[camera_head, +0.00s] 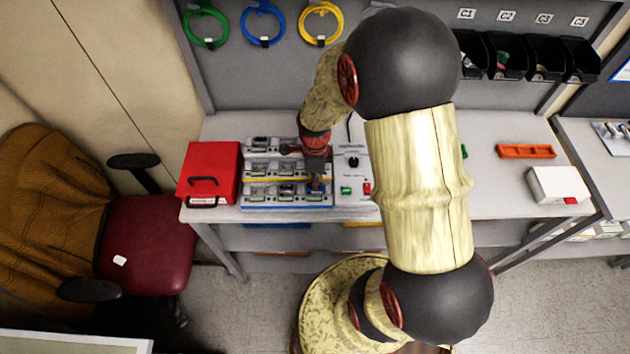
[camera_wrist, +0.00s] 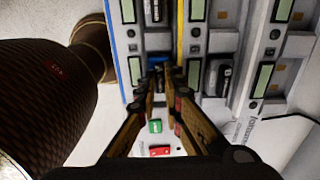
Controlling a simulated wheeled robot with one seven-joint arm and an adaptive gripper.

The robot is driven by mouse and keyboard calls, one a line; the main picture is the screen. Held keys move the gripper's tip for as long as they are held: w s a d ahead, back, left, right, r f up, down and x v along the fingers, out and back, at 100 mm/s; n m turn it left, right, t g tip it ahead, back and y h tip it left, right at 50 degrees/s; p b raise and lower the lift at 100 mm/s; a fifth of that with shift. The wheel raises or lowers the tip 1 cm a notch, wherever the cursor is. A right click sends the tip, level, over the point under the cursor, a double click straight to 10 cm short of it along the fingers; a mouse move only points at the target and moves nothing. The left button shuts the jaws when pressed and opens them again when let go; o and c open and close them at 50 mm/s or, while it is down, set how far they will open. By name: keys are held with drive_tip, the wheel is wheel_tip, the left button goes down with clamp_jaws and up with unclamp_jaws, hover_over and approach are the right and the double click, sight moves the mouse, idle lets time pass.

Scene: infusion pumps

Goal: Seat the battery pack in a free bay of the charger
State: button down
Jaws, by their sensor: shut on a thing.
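My gripper (camera_head: 316,183) points down over the front right part of a white rack of bays (camera_head: 262,205), with blue and yellow edge strips. The rack appears to be the charger. In the wrist view, my gripper (camera_wrist: 168,72) has its fingertips close together beside a bay row (camera_wrist: 133,70). A small blue piece (camera_wrist: 156,61) shows at the tips and seems to be part of the battery pack; the fingers hide most of it. I cannot tell whether it touches the bay. A dark block (camera_wrist: 217,76) sits in the neighbouring row.
A red case (camera_head: 209,170) stands left of the rack. A white unit (camera_head: 352,165) with a black knob and green and red parts stands close on its right. Farther right are an orange tray (camera_head: 526,151) and a white box (camera_head: 558,186). The bench between is partly hidden by my arm.

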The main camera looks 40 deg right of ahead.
drive_tip(key=shift+f, duration=0.25)
drive_tip(key=c, duration=1.8)
unclamp_jaws()
drive_tip(key=shift+c, duration=0.2)
